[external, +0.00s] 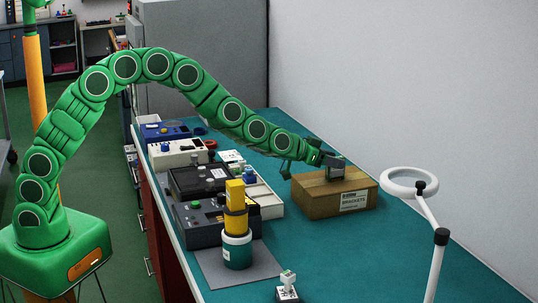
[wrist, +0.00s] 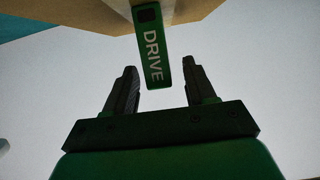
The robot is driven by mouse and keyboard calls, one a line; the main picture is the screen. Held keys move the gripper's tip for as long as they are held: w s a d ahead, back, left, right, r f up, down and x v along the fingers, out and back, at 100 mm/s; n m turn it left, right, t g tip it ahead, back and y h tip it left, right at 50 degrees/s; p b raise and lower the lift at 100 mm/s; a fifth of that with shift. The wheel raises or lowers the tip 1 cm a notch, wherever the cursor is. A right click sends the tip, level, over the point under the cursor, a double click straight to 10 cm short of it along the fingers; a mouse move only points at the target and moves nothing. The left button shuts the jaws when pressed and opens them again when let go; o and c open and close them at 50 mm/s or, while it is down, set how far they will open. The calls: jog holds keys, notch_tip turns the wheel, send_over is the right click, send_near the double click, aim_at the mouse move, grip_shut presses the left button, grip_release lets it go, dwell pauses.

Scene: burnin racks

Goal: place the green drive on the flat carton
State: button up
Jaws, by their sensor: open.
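The green drive shows in the wrist view (wrist: 153,50) as a narrow green end face lettered DRIVE. In the external view it is a small grey block (external: 335,171) on top of the brown flat carton (external: 317,204). The carton also shows at the top of the wrist view (wrist: 85,14). My gripper (wrist: 160,68) is open, with the drive's green end between its two fingertips and a gap on each side. In the external view my gripper (external: 318,158) is at the drive's left end, just above the carton's top. The drive's underside is hidden.
A ring lamp (external: 409,182) on a stand is right of the carton. Dark and pale instrument boxes (external: 200,179) line the bench's left side. A yellow-topped canister (external: 237,250) stands on a grey mat in front. The teal bench (external: 350,252) is clear before the carton.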

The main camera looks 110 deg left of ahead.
jog(key=shift+r, duration=0.2)
jog(key=v, duration=1.2)
dwell(0.6)
jog(key=w+d+r+m+h, duration=0.1)
jog(key=d+r+m+h, duration=0.2)
jog(key=d, duration=0.8)
jog(key=d+r+m+h, duration=0.2)
jog(key=d+m, duration=0.2)
jog(key=d, duration=0.7)
jog(key=w+d+r+m+h, duration=0.1)
jog(key=d+r+m+h, duration=0.2)
jog(key=d, duration=0.9)
jog(key=s+d+f+g, duration=0.1)
jog(key=s+d+g, duration=0.2)
jog(key=s, duration=1.1)
jog(key=s+d+f+g+h, duration=0.1)
jog(key=s+d+g, duration=0.3)
jog(key=s, duration=1)
jog(key=s+d+f+n+g, duration=0.1)
jog(key=s+d+g, duration=0.3)
jog(key=s, duration=1)
jog(key=d+f, duration=0.1)
jog(key=d, duration=0.1)
jog(key=shift+s+d+f+h, duration=0.25)
jog(key=shift+d+h, duration=0.05)
jog(key=shift+d, duration=0.05)
